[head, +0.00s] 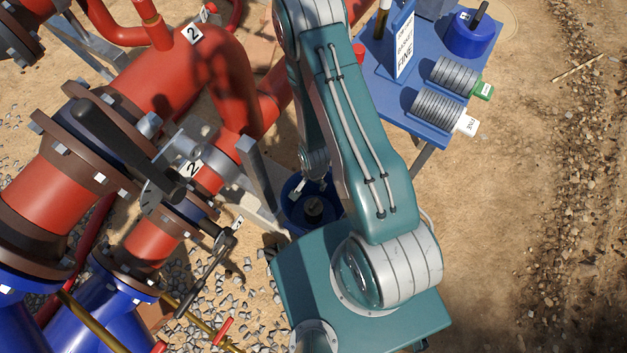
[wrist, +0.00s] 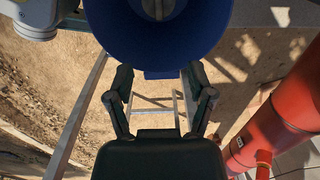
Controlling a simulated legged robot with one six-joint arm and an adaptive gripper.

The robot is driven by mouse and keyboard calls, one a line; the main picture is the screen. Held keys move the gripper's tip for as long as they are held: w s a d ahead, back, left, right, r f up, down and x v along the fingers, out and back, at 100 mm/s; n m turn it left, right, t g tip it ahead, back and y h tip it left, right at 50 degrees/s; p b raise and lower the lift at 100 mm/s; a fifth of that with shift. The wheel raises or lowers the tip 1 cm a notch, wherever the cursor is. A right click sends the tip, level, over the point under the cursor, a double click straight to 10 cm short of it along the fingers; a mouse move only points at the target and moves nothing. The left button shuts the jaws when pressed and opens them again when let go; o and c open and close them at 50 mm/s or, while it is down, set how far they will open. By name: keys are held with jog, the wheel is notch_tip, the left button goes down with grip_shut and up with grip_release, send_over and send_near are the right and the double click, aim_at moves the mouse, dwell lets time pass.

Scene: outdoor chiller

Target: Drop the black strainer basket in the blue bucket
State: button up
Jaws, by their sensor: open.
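The blue bucket (head: 291,207) is partly hidden behind my arm in the head view, beside the pipework. A dark round thing (head: 313,208) shows inside it; it looks like the black strainer basket, but is too small and shaded to be sure. In the wrist view a large blue round vessel (wrist: 157,50), apparently the bucket, fills the top, with a pale shape inside cut off by the frame edge. My gripper (wrist: 160,82) is open, its fingers spread on either side below the vessel. Nothing shows held between them. The head view does not show the fingers clearly.
A blue table (head: 395,105) at the top right holds two grey ribbed cylinders (head: 440,105), a blue container (head: 468,38) and an upright sign (head: 404,42). Red pipes (head: 165,75) and a valve lever (head: 205,272) crowd the left. Bare ground lies right.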

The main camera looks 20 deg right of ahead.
jog(key=shift+o, duration=0.3)
notch_tip(320, 180, up, 7)
dwell(0.7)
